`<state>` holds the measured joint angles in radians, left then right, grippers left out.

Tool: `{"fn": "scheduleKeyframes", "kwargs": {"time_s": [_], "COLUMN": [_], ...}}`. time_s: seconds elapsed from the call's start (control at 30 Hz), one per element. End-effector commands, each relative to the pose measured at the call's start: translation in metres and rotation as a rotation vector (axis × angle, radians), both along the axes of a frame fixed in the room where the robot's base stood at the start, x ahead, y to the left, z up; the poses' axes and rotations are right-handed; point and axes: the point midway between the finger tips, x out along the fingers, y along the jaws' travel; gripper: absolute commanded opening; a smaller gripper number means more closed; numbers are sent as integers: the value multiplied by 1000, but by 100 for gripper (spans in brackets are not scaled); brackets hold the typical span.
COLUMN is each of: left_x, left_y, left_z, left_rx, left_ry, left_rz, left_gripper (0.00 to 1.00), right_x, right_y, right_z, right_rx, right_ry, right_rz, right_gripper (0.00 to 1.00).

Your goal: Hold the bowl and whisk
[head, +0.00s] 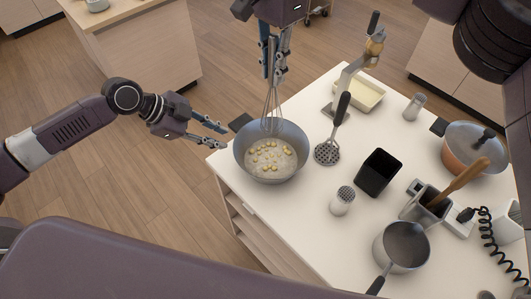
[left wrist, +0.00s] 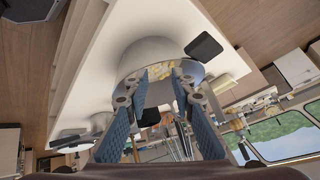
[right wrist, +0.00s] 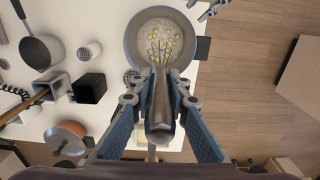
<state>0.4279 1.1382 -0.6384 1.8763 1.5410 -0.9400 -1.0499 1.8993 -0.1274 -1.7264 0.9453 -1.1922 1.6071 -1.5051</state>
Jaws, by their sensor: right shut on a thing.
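A grey bowl (head: 240,152) with pale batter and yellow bits stands at the left corner of the white counter. The whisk (head: 271,108) is upright, its wires down inside the bowl. My right gripper (head: 273,72) is shut on the whisk's handle above the bowl; the handle (right wrist: 161,105) shows between its fingers in the right wrist view. My left gripper (head: 222,134) is open and empty just left of the bowl, apart from its rim. The left wrist view shows the bowl (left wrist: 150,52) beyond the spread fingers.
A copper pot (head: 470,150) is farther right. The floor left of the counter is clear.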

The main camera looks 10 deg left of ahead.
Motion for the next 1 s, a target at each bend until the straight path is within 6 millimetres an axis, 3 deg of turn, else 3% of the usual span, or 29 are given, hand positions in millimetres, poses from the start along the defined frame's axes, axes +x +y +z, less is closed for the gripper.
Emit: {"fn": "scheduleKeyframes", "kwargs": {"time_s": [0.13, 0.43, 0.77, 1.0], "left_x": [-23, -46, -53, -47], "left_y": [-24, -57, -72, -89], "left_z": [-8, -36, -51, -81], "left_rx": [54, 159, 198, 195], "left_ry": [-8, -46, -64, -64], "left_rz": [-125, -283, -343, -342], "left_gripper": [23, 23, 23, 23], "right_x": [0, 0, 0, 0], "right_y": [0, 0, 0, 0], "right_z": [0, 0, 0, 0], "right_rx": [0, 0, 0, 0], "right_ry": [0, 0, 0, 0], "right_rz": [0, 0, 0, 0], "right_gripper": [0, 0, 0, 0]}}
